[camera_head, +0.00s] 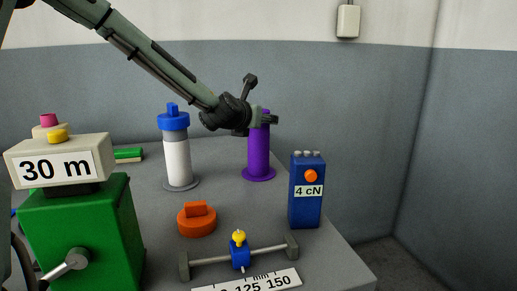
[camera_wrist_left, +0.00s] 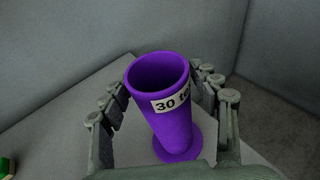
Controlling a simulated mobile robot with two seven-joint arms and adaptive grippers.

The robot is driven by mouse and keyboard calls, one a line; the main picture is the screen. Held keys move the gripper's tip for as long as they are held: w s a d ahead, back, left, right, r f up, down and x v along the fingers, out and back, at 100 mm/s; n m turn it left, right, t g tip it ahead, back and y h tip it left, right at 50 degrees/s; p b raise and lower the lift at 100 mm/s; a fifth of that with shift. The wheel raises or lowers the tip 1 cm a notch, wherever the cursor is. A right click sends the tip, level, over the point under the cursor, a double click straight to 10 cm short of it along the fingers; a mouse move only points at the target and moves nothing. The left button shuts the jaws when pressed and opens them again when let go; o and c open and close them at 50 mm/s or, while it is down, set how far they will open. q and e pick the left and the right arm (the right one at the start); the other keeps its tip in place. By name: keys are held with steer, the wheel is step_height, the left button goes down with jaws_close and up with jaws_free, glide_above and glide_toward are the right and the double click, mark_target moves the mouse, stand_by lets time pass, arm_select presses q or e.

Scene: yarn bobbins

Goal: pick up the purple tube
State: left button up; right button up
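The purple tube (camera_head: 259,152) stands upright on its flared base on the grey table, towards the back. In the left wrist view the purple tube (camera_wrist_left: 172,115) has an open top and a white label reading "30 t…", the rest cut off. My left gripper (camera_head: 262,117) is at the tube's upper part, its arm coming in from the upper left. In the left wrist view my left gripper (camera_wrist_left: 163,95) has its fingers on both sides of the tube, with small gaps showing, so it looks open. My right gripper is not in view.
A white cylinder with a blue cap (camera_head: 177,150) stands left of the tube. A blue "4 cN" box (camera_head: 306,206) is front right. An orange knob piece (camera_head: 197,222), a barbell-like bar (camera_head: 265,251) and a green machine (camera_head: 85,235) are nearer. The table edge runs along the right.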

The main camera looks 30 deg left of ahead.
arm_select(q)
steer(key=c, duration=0.9)
step_height(320, 180, up, 10)
steer(key=shift+r+p, duration=0.1)
steer(key=shift+p, duration=1)
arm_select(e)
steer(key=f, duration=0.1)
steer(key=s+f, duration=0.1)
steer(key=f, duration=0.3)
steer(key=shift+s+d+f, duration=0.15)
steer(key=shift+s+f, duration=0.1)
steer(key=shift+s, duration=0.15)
